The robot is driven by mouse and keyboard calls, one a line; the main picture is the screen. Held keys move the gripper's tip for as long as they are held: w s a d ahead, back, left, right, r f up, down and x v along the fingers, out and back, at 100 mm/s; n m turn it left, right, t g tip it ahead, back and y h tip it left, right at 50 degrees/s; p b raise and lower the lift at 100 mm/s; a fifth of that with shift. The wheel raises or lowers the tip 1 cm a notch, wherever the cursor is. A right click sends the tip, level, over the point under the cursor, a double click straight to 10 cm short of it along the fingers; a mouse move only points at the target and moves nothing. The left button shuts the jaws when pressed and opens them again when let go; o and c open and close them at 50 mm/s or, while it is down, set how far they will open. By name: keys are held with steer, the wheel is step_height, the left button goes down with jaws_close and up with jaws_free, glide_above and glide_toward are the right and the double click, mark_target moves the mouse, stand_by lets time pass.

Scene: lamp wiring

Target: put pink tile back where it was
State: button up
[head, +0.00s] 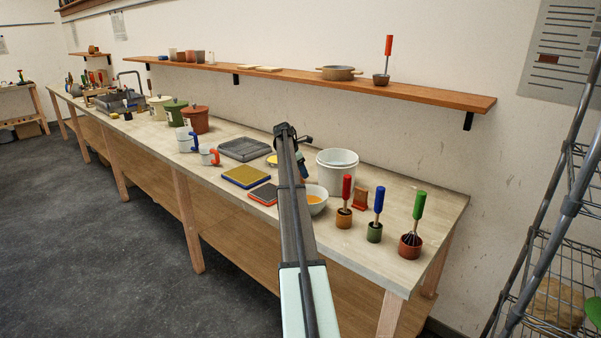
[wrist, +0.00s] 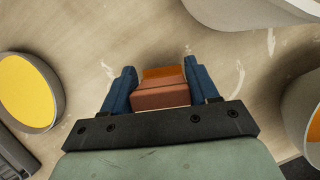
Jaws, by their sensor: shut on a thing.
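My gripper (wrist: 163,90) is shut, its blue fingers on either side of a reddish-pink tile (wrist: 160,97), the only candidate I see for the pink tile. An orange-brown face (wrist: 163,72) shows at its far edge. I cannot tell whether that is part of the tile or something under it. In the head view my gripper (head: 303,168) is low over the bench, partly behind my arm, between the white bucket (head: 337,172) and a yellow-filled dish (head: 271,160). The tile is mostly hidden there. I cannot tell whether it touches the bench.
A white bowl with orange contents (head: 316,204) stands close in front of my gripper. A small red-brown stand (head: 360,196) and several colour-handled whisks in pots (head: 411,245) are to the right. A yellow blue-edged tray (head: 246,177) and red pad (head: 264,194) lie left.

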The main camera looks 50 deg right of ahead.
steer(key=shift+f, duration=0.3)
steer(key=shift+f, duration=0.1)
steer(key=o, duration=1.1)
steer(key=v, duration=1.2)
steer(key=shift+a, duration=0.1)
